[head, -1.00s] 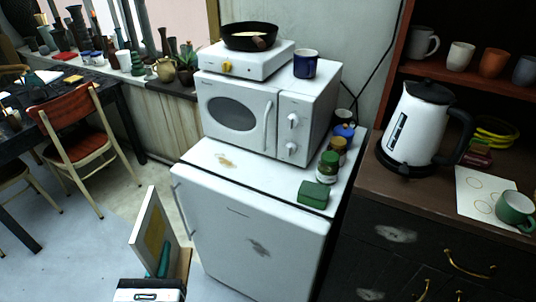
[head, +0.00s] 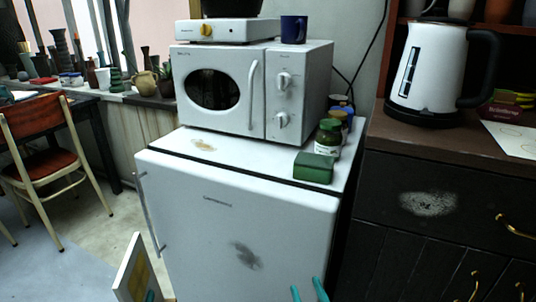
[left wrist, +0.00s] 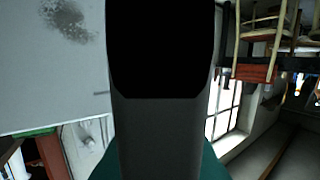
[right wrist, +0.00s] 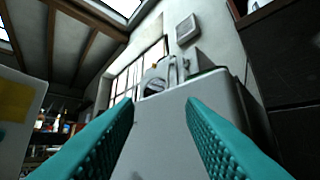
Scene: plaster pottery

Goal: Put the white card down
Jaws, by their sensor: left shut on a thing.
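The white card (head: 130,268) with a yellow panel stands upright, tilted, at the bottom of the head view, in front of the fridge's left side. My left gripper (head: 150,296) is shut on it, with only a bit of teal finger showing. The card also shows at the left edge of the right wrist view (right wrist: 14,130). A dark slab fills the middle of the left wrist view; I cannot tell whether it is the card. My right gripper (head: 309,291) is open and empty, its teal fingers apart before the fridge front; they also show in the right wrist view (right wrist: 162,125).
The white fridge (head: 205,225) carries a microwave (head: 225,90), a green box (head: 313,167) and jars (head: 328,138) at its right. Bare top shows at its front left. A dark cabinet (head: 385,235) with a kettle (head: 430,75) stands right. A chair (head: 45,140) is at left.

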